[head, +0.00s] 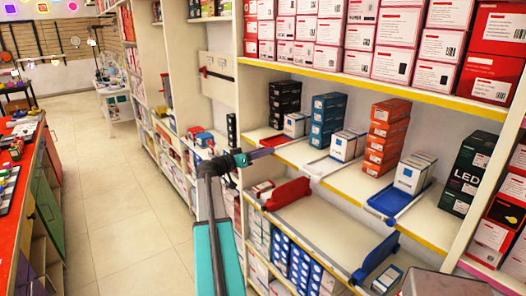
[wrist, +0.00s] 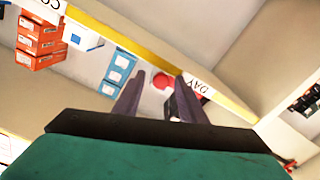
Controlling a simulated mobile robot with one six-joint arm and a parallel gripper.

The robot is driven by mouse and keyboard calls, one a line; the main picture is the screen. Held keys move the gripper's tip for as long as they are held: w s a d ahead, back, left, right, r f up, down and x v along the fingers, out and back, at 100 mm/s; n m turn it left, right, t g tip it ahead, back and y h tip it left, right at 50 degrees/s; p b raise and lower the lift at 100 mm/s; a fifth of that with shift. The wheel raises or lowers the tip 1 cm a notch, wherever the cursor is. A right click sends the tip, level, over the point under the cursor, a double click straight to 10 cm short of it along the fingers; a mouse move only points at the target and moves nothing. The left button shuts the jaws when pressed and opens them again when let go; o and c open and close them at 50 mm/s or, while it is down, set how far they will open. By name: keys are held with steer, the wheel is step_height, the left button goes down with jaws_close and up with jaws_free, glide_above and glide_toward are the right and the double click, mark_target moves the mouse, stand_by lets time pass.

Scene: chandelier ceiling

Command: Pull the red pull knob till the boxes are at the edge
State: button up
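My gripper (head: 264,153) reaches to the front edge of the middle shelf in the head view. In the wrist view its two fingers (wrist: 161,76) are apart, with a round red pull knob (wrist: 162,81) showing in the gap between their tips. Contact with the knob cannot be told. In the head view a red piece (head: 274,141) shows just beyond the fingertips at the shelf edge. A small white and blue box (head: 296,125) stands behind it, back from the edge, between black boxes (head: 284,98) and blue boxes (head: 327,117).
The shelf's yellow front edge (head: 424,239) runs rightward, with orange boxes (head: 387,136) and a blue-fronted tray (head: 392,201) further right. A red-fronted tray (head: 285,194) sits on the shelf below. Tiled floor (head: 126,203) is clear at left, beside a red-topped counter (head: 27,147).

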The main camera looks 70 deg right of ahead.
jaws_close()
stand_by(0.3)
